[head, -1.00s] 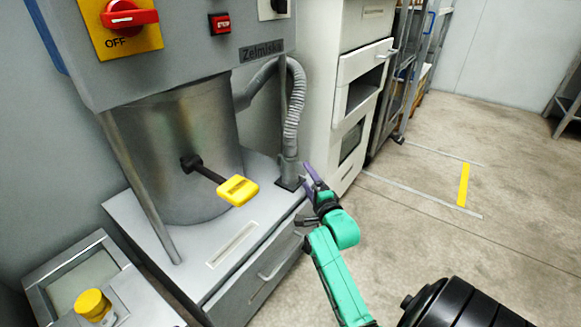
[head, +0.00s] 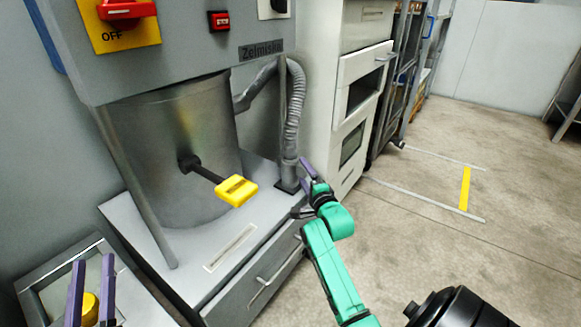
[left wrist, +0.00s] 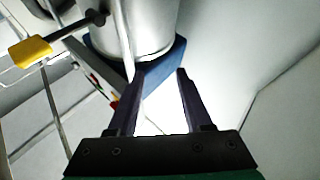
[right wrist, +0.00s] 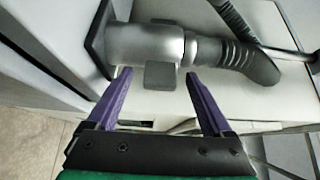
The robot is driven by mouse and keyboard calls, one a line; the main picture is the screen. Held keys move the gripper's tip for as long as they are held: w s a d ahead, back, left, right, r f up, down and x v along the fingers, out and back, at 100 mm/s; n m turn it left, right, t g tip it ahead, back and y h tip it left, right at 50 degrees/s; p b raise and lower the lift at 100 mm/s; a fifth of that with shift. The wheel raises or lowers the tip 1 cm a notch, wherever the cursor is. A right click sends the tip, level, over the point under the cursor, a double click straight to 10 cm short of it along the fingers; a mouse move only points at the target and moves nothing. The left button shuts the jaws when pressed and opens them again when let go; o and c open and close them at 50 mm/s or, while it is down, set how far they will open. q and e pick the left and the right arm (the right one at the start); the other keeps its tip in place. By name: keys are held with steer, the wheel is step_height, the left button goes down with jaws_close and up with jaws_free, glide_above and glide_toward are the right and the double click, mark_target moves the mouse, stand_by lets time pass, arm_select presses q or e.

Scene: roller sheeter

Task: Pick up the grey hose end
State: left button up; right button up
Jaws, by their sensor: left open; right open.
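The grey corrugated hose (head: 293,115) hangs down beside the machine's drum. Its smooth lower end (head: 289,172) stands in a dark square base plate on the ledge. In the right wrist view the hose end (right wrist: 145,45) is a grey cylinder with a small block on its side, just past the fingertips. My right gripper (head: 302,187) is open, its fingers pointing at the hose end; nothing is gripped. My left gripper (head: 93,260) is open and empty at the lower left, near a yellow knob (head: 90,308).
The steel drum (head: 175,150) with a yellow-handled lever (head: 237,190) stands left of the hose. A white cabinet (head: 362,70) with drawers is close behind it on the right. Open floor (head: 420,200) lies to the right.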

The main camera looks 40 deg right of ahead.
jaws_close()
steer(key=shift+r, duration=0.1)
steer(key=shift+r, duration=0.15)
step_height(320, 180, up, 2)
steer(key=shift+r+p, duration=0.2)
steer(key=shift+p, duration=0.6)
arm_select(q)
steer(key=s+d+f+n+g+y+p, duration=0.1)
steer(key=s+f+g, duration=0.5)
steer(key=f, duration=0.7)
steer(key=s+d+f+g+y+p, duration=0.1)
steer(key=s+f+g, duration=0.2)
steer(key=s+f, duration=0.7)
steer(key=shift+g, duration=0.9)
steer(key=shift+w+a+r+p, duration=0.1)
steer(key=shift+w+r+p, duration=0.7)
steer(key=shift+r+p, duration=0.55)
steer(key=shift+w+r+p, duration=0.8)
steer(key=shift+r+p, duration=0.1)
steer(key=shift+p, duration=0.8)
arm_select(e)
step_height(320, 180, up, 17)
steer(key=shift+r, duration=0.1)
